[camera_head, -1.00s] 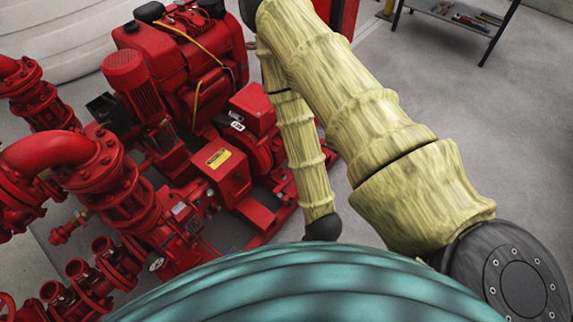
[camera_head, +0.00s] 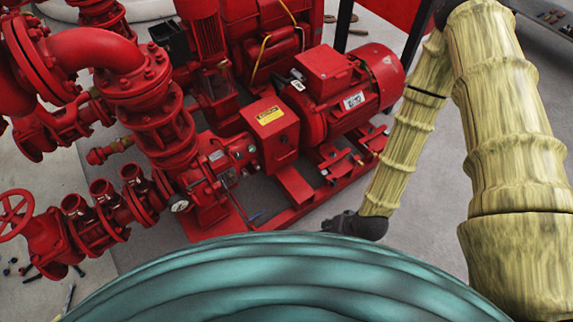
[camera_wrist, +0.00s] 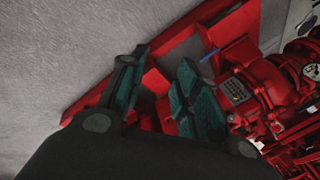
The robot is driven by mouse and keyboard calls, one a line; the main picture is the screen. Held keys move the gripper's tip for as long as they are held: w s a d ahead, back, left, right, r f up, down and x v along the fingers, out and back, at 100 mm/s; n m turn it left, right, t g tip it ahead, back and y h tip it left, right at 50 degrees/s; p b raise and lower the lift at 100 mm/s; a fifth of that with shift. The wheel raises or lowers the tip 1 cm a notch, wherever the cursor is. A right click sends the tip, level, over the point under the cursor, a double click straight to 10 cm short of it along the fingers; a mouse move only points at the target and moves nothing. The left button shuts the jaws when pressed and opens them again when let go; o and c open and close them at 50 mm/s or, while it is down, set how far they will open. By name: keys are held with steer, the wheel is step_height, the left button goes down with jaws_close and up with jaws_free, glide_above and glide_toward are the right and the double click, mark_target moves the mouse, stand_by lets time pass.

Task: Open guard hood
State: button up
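The guard hood (camera_head: 270,126) is a red box with a yellow label, between the pump and the motor in the head view. It sits down over the shaft gap. My gripper (camera_head: 357,225) is at the arm's lower end in the head view, in front and to the right of the hood and apart from it; its fingers do not show clearly there. In the wrist view my gripper (camera_wrist: 164,62) shows two teal-padded fingers spread apart, with nothing gripped. Red parts lie beyond and between them; I cannot tell whether one is the hood.
The red motor (camera_head: 350,85) stands right of the hood. The pump (camera_head: 208,190) and piping stand left. A red base frame (camera_head: 300,205) runs beneath. A blue-handled part (camera_wrist: 210,53) shows near the pump in the wrist view. Grey floor is open in front and right.

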steer(key=w+a+f+m+t+y+b, duration=0.2)
steer(key=w+a+f+b, duration=0.3)
steer(key=w+f+b, duration=0.4)
steer(key=m+t+y+b, duration=0.4)
steer(key=m+t+b, duration=0.3)
steer(key=b, duration=1.9)
glide_toward(286, 156)
steer(key=shift+n+t, duration=0.4)
steer(key=shift+n, duration=0.2)
steer(key=shift+f+b+x, duration=0.2)
steer(key=shift+b+x, duration=0.5)
steer(key=shift+x, duration=1.05)
steer(key=shift+f+b+x, duration=0.15)
steer(key=shift+b+x, duration=0.6)
steer(key=shift+x, duration=0.95)
steer(key=shift+f+b+x, duration=0.2)
steer(key=shift+b+x, duration=0.5)
steer(key=shift+x, duration=1.05)
steer(key=shift+s, duration=0.2)
steer(key=shift+c, duration=0.5)
jaws_close()
